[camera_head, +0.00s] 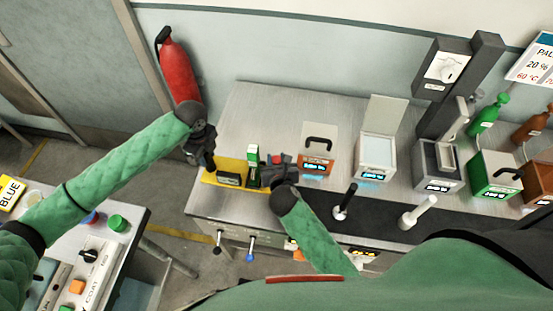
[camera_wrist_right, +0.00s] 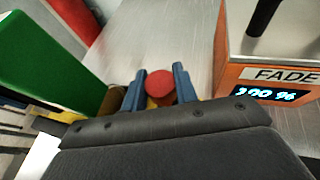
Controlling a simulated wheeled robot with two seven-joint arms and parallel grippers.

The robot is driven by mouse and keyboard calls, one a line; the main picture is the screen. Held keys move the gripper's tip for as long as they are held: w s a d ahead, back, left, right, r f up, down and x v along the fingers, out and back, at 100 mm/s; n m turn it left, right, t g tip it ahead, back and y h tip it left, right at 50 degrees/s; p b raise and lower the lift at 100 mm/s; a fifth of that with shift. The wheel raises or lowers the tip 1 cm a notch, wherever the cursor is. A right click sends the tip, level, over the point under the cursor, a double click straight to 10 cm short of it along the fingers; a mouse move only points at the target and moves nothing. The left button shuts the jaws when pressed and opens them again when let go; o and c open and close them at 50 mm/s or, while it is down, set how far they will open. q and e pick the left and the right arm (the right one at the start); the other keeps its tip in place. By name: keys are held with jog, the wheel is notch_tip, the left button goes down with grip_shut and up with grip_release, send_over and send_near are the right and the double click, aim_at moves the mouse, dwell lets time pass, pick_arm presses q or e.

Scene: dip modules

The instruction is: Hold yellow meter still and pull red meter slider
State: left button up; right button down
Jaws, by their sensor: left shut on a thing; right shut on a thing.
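The yellow meter (camera_head: 212,178) lies near the front left corner of the steel bench, with a dark labelled block (camera_head: 229,180) and a green block (camera_head: 253,166) on or against it. My left gripper (camera_head: 209,166) is shut at the meter's left end; its exact grip is small and partly hidden by the hand. The red slider knob (camera_head: 277,159) is at the right end. My right gripper (camera_head: 279,167) is shut on it. In the right wrist view, the knob (camera_wrist_right: 160,84) sits between the blue fingertips (camera_wrist_right: 158,86), with a little yellow below it.
An orange FADE box (camera_head: 315,165) stands just right of my right gripper. The green block (camera_wrist_right: 45,65) is close on its left. Further right are a white lidded box (camera_head: 375,170) and two levers on a dark strip. A red extinguisher (camera_head: 178,70) hangs behind.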

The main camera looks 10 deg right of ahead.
jog(key=s, duration=0.2)
jog(key=s+a, duration=0.1)
jog(key=s, duration=0.1)
jog(key=s+a, duration=0.1)
jog(key=shift+s+a, duration=0.15)
jog(key=shift+s, duration=0.25)
jog(key=shift+w, duration=0.1)
jog(key=c, duration=1.1)
grip_release()
jog(key=v, duration=1.2)
pick_arm(q)
jog(key=o, duration=1)
